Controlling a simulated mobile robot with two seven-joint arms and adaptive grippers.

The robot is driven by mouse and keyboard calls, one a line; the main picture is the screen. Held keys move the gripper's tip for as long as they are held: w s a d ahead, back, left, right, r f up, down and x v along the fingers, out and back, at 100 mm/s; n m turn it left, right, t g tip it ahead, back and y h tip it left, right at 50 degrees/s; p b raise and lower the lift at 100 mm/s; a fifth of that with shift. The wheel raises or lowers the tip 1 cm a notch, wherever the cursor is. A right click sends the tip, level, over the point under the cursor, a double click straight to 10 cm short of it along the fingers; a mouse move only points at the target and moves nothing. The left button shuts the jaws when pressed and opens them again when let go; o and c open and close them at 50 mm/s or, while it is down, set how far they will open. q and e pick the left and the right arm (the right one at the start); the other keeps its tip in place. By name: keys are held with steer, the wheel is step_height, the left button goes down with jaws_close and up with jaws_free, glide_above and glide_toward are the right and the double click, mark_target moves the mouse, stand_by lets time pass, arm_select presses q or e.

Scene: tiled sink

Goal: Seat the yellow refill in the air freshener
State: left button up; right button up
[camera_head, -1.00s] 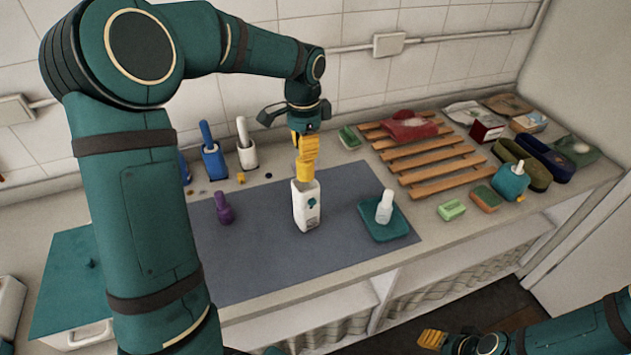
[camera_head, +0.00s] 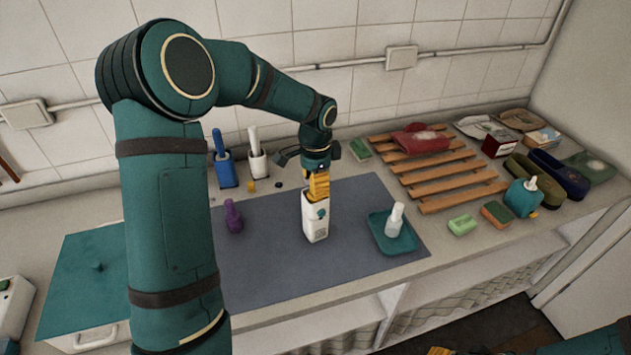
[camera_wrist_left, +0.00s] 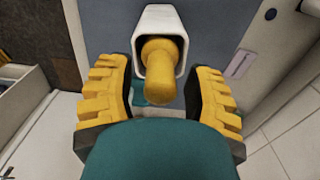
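The air freshener (camera_head: 316,222) is a white upright housing with a teal mark, standing on the grey-blue mat (camera_head: 270,250). The yellow refill (camera_wrist_left: 163,72) sits in the open top of the housing (camera_wrist_left: 150,22) in the left wrist view, its rounded end sticking out towards the camera. My left gripper (camera_head: 318,188) points down right above the housing. In the left wrist view its yellow fingers (camera_wrist_left: 158,95) stand apart on either side of the refill, with gaps to it. How deep the refill sits cannot be told. Only a yellow bit of my right gripper (camera_head: 438,351) shows at the bottom edge.
A purple bottle (camera_head: 233,216) stands left of the freshener. A teal tray (camera_head: 378,238) with a white bottle (camera_head: 396,220) is to the right. A slatted wooden rack (camera_head: 440,178) lies at the back right. Blue and white brush holders stand behind. The mat's front is clear.

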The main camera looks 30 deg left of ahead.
arm_select(q)
steer(key=shift+r, duration=0.1)
step_height(320, 180, up, 12)
steer(key=shift+p, duration=0.3)
stand_by(0.3)
stand_by(0.5)
